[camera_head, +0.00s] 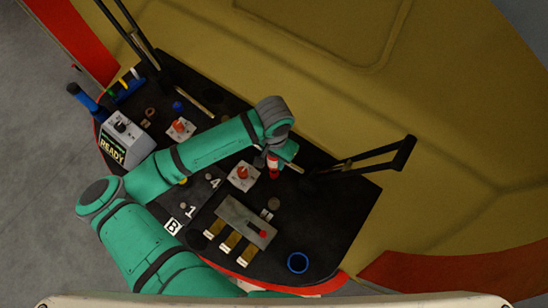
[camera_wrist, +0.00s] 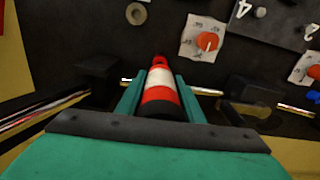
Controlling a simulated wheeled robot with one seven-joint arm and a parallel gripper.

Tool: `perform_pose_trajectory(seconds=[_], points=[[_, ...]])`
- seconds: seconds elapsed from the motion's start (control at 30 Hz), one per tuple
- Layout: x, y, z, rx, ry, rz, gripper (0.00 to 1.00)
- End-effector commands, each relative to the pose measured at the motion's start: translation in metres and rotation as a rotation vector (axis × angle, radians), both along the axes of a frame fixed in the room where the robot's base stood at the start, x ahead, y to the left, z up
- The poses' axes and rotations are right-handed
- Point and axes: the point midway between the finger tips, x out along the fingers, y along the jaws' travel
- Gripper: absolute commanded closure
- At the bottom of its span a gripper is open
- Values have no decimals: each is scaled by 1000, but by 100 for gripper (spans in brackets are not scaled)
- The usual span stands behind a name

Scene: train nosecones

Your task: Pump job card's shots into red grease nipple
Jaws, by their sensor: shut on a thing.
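My gripper (camera_wrist: 160,88) is shut on a red-and-white banded object (camera_wrist: 160,92) with a dark base and a small red loop at its top. The object also shows in the head view (camera_head: 273,167), above the right part of the black bench top. A white plate with an orange-red knob (camera_head: 242,174) lies just left of it; a similar knob shows in the wrist view (camera_wrist: 207,41). A small red spot (camera_head: 263,234) sits on a grey metal block. I cannot tell which part is the red grease nipple. No job card is readable.
A grey box with a READY screen (camera_head: 113,151) stands at the left. A second orange-red knob (camera_head: 180,127) is behind my arm. A blue ring (camera_head: 298,263) lies at the front right. A black bracket arm (camera_head: 375,154) juts out at the right, before a yellow wall (camera_head: 330,90).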

Motion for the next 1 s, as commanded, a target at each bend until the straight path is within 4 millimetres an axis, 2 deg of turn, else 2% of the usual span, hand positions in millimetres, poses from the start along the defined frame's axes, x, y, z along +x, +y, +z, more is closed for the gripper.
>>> perform_pose_trajectory(seconds=[1.0], points=[[0,-1,-8,-1,-1,-2,91]])
